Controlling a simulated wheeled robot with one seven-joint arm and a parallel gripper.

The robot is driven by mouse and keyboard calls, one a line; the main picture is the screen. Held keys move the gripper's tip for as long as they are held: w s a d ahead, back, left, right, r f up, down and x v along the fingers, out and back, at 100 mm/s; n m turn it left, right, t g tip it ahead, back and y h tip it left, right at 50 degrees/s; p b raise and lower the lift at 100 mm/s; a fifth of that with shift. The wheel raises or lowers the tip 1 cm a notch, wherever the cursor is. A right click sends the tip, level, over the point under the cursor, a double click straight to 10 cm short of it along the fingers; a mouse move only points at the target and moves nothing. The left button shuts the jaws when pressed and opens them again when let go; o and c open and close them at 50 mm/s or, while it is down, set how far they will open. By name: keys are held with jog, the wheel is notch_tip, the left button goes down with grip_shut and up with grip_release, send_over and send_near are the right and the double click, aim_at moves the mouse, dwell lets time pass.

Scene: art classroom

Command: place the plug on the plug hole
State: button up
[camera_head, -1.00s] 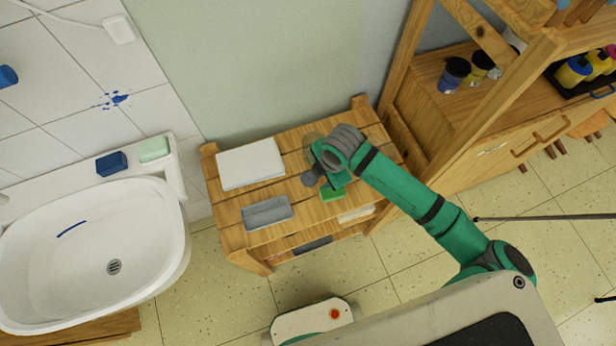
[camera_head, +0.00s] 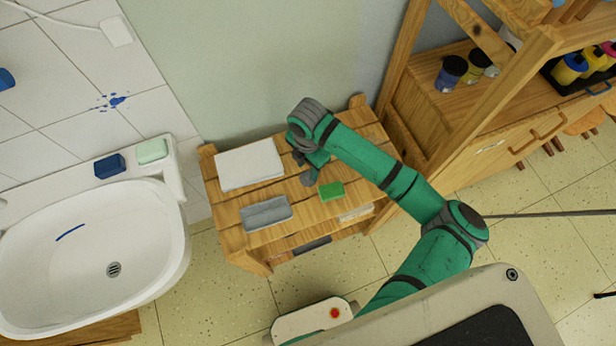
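The plug hole (camera_head: 114,269) is a dark round grate in the floor of the white sink (camera_head: 160,235) at the left. Nothing covers it. My gripper (camera_head: 309,178) is over the wooden slatted table, between the folded grey cloth and the green block, well to the right of the sink. My arm comes in above it, and its fingers are too small and hidden to tell whether they are open or hold anything. I cannot make out the plug anywhere in view.
The wooden table (camera_head: 232,200) bears a white folded cloth (camera_head: 249,165), a grey folded cloth (camera_head: 266,213) and a green block (camera_head: 331,191). A blue block (camera_head: 109,166) and a pale green block (camera_head: 152,151) lie on the sink's back rim. A wooden shelf (camera_head: 440,105) stands at the right.

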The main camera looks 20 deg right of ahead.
aim_at(308, 175)
jog(key=f, duration=0.5)
jog(key=shift+w+d, duration=0.15)
jog(key=shift+w, duration=0.05)
grip_shut()
